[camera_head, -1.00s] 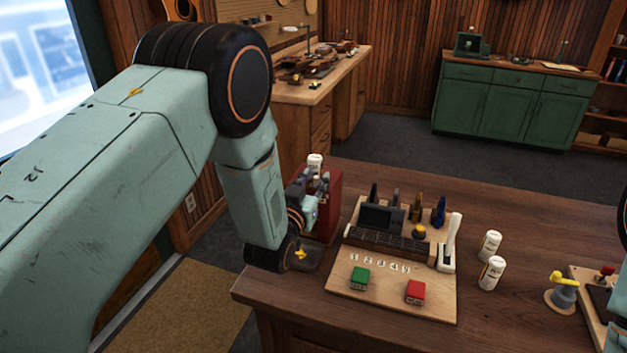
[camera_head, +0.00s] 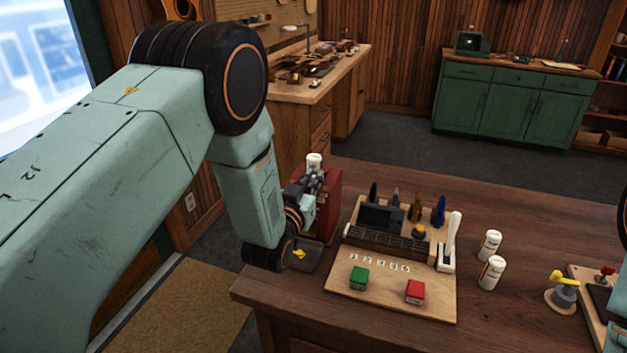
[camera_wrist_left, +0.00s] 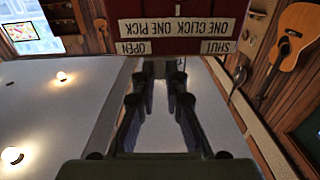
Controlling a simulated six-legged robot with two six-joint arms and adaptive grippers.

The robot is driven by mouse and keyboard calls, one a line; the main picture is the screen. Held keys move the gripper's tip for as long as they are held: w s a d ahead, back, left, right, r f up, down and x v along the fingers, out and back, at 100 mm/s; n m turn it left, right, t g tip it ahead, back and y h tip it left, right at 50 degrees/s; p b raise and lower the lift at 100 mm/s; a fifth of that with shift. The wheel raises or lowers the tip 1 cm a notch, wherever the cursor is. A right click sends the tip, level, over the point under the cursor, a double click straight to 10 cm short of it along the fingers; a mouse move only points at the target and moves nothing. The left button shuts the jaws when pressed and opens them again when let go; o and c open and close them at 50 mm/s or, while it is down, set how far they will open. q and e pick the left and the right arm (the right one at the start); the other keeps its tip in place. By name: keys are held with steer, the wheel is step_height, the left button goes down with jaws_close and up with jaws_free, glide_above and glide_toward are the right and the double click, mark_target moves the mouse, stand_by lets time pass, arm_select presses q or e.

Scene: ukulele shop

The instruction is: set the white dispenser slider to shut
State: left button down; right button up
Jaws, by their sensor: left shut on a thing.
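The red dispenser (camera_head: 328,205) stands at the table's left end, partly hidden behind my left arm. In the left wrist view its red front (camera_wrist_left: 215,85) carries upside-down labels: "ONE CLICK ONE PICK", OPEN on the left and SHUT on the right. My left gripper (camera_head: 316,182) is at the dispenser's upper part. In the wrist view its fingers (camera_wrist_left: 161,80) reach the front between the OPEN and SHUT labels, a little nearer OPEN. My right gripper is out of view.
A white canister-like thing (camera_head: 314,161) shows at the dispenser's top. A wooden board (camera_head: 340,285) with green and red blocks and a white lever (camera_head: 453,235) lies to the right. Two white bottles (camera_head: 491,272) stand beyond it. The table's front left edge is near.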

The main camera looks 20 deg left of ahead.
mark_target(297, 177)
arm_select(q)
steer(key=shift+a+b, duration=0.35)
steer(key=shift+a, duration=1.45)
steer(key=shift+d+r, duration=0.1)
steer(key=c, duration=1.9)
jaws_free()
steer(key=shift+w, duration=0.1)
steer(key=o, duration=0.5)
steer(key=shift+a, duration=0.3)
steer(key=shift+d, duration=0.15)
steer(key=shift+d, duration=0.15)
